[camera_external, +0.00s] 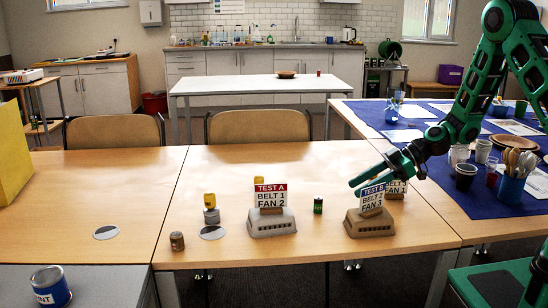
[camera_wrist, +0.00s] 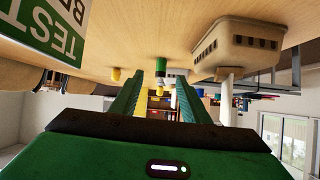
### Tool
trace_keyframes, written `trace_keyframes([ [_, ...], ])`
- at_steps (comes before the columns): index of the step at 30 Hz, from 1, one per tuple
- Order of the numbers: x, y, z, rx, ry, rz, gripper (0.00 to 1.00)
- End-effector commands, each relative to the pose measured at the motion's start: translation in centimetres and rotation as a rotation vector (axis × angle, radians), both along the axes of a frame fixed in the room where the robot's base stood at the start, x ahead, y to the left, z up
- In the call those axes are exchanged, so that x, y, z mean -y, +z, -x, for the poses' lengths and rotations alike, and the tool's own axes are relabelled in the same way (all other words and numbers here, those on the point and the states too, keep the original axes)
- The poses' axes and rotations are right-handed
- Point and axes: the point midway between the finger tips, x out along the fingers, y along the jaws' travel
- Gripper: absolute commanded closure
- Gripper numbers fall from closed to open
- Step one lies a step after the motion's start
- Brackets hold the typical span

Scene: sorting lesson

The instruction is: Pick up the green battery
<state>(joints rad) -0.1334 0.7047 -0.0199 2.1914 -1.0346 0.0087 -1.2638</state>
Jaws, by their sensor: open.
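The green battery (camera_external: 318,205) stands upright on the wooden table, between the TEST A stand (camera_external: 272,222) and the TEST B stand (camera_external: 369,223). My gripper (camera_external: 356,187) is at the TEST B sign, above the table and to the right of the battery, with its fingers pointing left. It is open and nothing is held. In the wrist view, which looks upside down, a small green and dark thing, likely the battery (camera_wrist: 160,65), shows ahead, beyond the gap between my fingers (camera_wrist: 160,88).
Yellow-topped cylinders (camera_external: 210,203), a small brown can (camera_external: 177,241) and flat discs (camera_external: 107,232) are on the table. The TEST sign (camera_wrist: 48,30) and a tan stand (camera_wrist: 238,47) flank my wrist view. A blue cloth with cups (camera_external: 466,178) is at right. The left table has free room.

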Motion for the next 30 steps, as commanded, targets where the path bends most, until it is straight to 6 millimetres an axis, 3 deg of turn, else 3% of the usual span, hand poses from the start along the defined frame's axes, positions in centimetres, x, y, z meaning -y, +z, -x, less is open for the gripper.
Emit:
trace_keyframes([
  [3,-1.9,-0.5,0.2,0.022,0.021,-0.058,0.58],
  [15,-6.3,-2.3,0.3,0.036,0.032,-0.084,0.58],
  [23,-8.1,-2.9,0.3,0.036,0.031,-0.084,0.58],
  [30,-11.1,-3.6,0.3,0.037,0.033,-0.084,0.58],
])
